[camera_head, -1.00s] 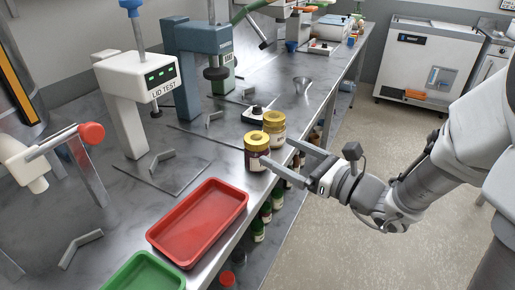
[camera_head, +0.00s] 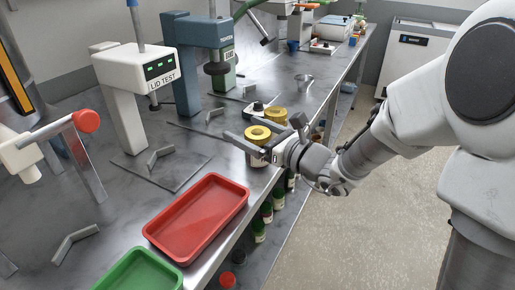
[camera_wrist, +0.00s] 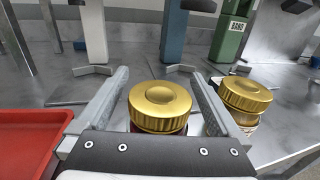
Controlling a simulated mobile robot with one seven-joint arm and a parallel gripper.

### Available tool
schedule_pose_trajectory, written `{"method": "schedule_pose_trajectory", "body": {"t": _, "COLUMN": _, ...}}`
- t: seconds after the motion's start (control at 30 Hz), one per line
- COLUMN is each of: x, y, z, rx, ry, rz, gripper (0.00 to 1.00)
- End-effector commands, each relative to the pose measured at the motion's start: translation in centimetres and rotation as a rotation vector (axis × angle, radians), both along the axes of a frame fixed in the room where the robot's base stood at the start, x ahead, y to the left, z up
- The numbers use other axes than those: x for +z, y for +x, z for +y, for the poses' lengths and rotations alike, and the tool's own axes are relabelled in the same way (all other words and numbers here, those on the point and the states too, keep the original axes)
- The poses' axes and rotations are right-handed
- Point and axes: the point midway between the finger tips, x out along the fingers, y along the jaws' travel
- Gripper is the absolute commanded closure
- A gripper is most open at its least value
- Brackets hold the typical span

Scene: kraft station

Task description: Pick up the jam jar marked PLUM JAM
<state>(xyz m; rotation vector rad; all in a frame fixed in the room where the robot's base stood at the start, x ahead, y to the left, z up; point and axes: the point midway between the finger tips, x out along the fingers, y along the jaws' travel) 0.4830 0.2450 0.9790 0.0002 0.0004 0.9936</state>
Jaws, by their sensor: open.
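Two jars with gold lids stand near the bench's front edge. The front jar (camera_head: 258,134) is between the fingers of my gripper (camera_head: 243,128). In the wrist view, its gold lid (camera_wrist: 159,104) is centred between the two open fingers (camera_wrist: 159,75), with a gap on each side. Only a sliver of its dark body shows below the lid. The second jar (camera_head: 275,116) stands just behind it in the head view; in the wrist view it (camera_wrist: 245,97) is outside the right finger, close to it, with a pale label edge. No jar label is readable now.
A red tray (camera_head: 199,218) and a green tray (camera_head: 140,272) lie nearer on the bench. A white LID TEST machine (camera_head: 160,70) and a blue press (camera_head: 195,40) stand behind. Several bottles (camera_head: 266,212) sit on a shelf below the bench edge.

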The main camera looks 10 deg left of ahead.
Motion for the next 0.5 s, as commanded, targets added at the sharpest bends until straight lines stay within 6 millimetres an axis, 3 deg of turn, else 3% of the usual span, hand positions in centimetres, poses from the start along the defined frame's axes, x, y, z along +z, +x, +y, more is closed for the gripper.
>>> {"method": "schedule_pose_trajectory", "body": {"t": 0.07, "x": 0.02, "y": -0.01, "z": -0.03, "rx": 0.0, "ry": 0.0, "rz": 0.0, "gripper": 0.0}}
{"method": "schedule_pose_trajectory", "body": {"t": 0.5, "x": 0.02, "y": -0.03, "z": -0.06, "rx": 0.0, "ry": 0.0, "rz": 0.0, "gripper": 0.77}}
